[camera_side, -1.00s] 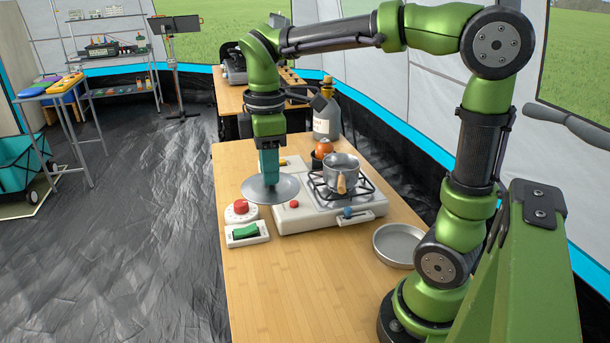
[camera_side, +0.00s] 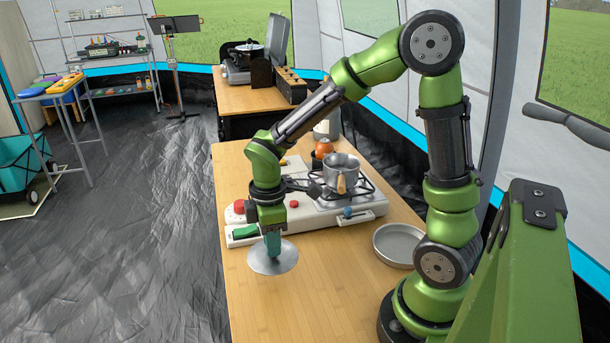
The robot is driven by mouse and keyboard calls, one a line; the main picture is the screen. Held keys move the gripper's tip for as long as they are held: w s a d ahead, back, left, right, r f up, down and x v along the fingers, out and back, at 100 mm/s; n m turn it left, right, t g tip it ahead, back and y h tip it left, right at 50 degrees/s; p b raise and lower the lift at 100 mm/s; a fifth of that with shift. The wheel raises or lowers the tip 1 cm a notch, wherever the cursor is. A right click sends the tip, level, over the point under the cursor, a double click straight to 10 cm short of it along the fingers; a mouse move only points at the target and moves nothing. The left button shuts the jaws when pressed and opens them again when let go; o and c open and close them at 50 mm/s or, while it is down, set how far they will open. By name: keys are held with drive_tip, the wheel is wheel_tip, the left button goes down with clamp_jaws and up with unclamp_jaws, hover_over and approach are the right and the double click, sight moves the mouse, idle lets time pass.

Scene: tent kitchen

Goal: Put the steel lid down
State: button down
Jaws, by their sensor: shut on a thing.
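The steel lid (camera_side: 285,261) is a flat round silver disc at the front left part of the wooden table (camera_side: 300,310). My gripper (camera_side: 272,247) points down and is shut on the lid near its middle. The lid is over bare table wood, in front of the green switch box. I cannot tell whether its underside touches the table or hangs a little above it. My fingers hide the part of the lid that they hold.
The stove (camera_side: 310,213) with a steel pot (camera_side: 341,170) stands behind the lid. A red knob (camera_side: 239,206) and a green switch (camera_side: 245,231) are close behind my gripper. A round pan (camera_side: 398,246) lies to the right. Table wood in front is clear.

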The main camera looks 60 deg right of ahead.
drive_tip(key=shift+f, duration=2.2)
drive_tip(key=c, duration=1)
unclamp_jaws()
drive_tip(key=shift+f, duration=0.15)
drive_tip(key=shift+o, duration=0.2)
wheel_tip(320, 180, up, 12)
drive_tip(key=shift+r, duration=0.2)
drive_tip(key=s+a+r+m+t+y, duration=0.1)
drive_tip(key=s+r+m+t+y, duration=0.1)
drive_tip(key=s+r+m+t, duration=0.5)
drive_tip(key=shift+s+a+r+m, duration=0.35)
drive_tip(key=shift+s+m, duration=0.45)
drive_tip(key=shift+m, duration=2.3)
